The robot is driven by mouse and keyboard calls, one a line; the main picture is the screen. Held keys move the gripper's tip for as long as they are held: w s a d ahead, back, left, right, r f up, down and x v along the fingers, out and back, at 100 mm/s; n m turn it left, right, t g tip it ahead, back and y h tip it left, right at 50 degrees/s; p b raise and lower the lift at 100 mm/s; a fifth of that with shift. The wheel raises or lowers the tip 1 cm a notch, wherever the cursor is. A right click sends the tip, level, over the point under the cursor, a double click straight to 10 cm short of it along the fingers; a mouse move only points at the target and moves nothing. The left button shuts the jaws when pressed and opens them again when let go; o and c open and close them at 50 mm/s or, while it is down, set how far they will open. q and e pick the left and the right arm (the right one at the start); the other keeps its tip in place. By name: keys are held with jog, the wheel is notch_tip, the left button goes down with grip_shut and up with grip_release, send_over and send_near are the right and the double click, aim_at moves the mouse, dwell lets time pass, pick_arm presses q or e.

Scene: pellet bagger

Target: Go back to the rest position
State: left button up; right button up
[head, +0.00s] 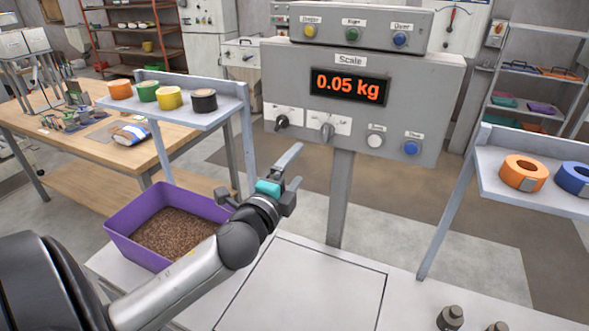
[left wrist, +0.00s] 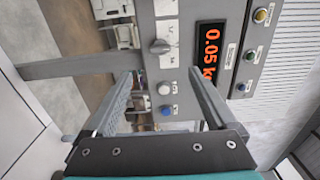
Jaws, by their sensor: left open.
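My left gripper (head: 290,178) is raised in front of the scale panel, above the white bench. Its fingers are apart with nothing between them; the left wrist view also shows both fingers (left wrist: 160,95) open toward the panel. The grey scale panel (head: 440,110) carries a display (head: 349,86) reading 0.05 kg, two dark knobs (head: 328,131) at lower left, and a white button (head: 375,140) and a blue button (head: 411,148) at lower right. In the left wrist view the panel (left wrist: 182,70) appears turned sideways. My right gripper is in neither view.
A purple bin (head: 125,247) of brown pellets stands left, partly behind my left arm. A shelf (head: 190,120) holds several tape rolls; a right shelf (head: 500,190) holds an orange roll (head: 524,173) and a blue roll (head: 574,178). Metal weights (head: 450,318) sit at front right. The bench plate (head: 310,285) is bare.

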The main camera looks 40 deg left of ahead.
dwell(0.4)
pick_arm(q)
jog(key=s+d+f+n+g, duration=0.5)
jog(key=s+f+n+g, duration=0.3)
jog(key=f, duration=0.5)
jog(key=s+d+f+n+g+h, duration=0.2)
jog(key=s+d+f+n+g, duration=0.15)
jog(key=s+d, duration=0.35)
jog(key=s+d+f+n+g+h, duration=0.25)
jog(key=s+d+f, duration=0.3)
jog(key=s, duration=0.35)
notch_tip(320, 180, down, 26)
jog(key=s+g+b, duration=0.1)
jog(key=s+b, duration=0.1)
jog(key=b, duration=0.3)
jog(key=s+a+f+b, duration=0.1)
jog(key=s+f+b, duration=0.1)
jog(key=s+f, duration=0.5)
jog(key=s+a+f+m+g+b, duration=0.1)
jog(key=s+f+b, duration=0.1)
jog(key=s+f, duration=0.5)
notch_tip(320, 180, down, 4)
jog(key=shift+s+a+r+g+b, duration=0.15)
jog(key=shift+s+a+g+b, duration=0.15)
jog(key=shift+s+a+b, duration=0.1)
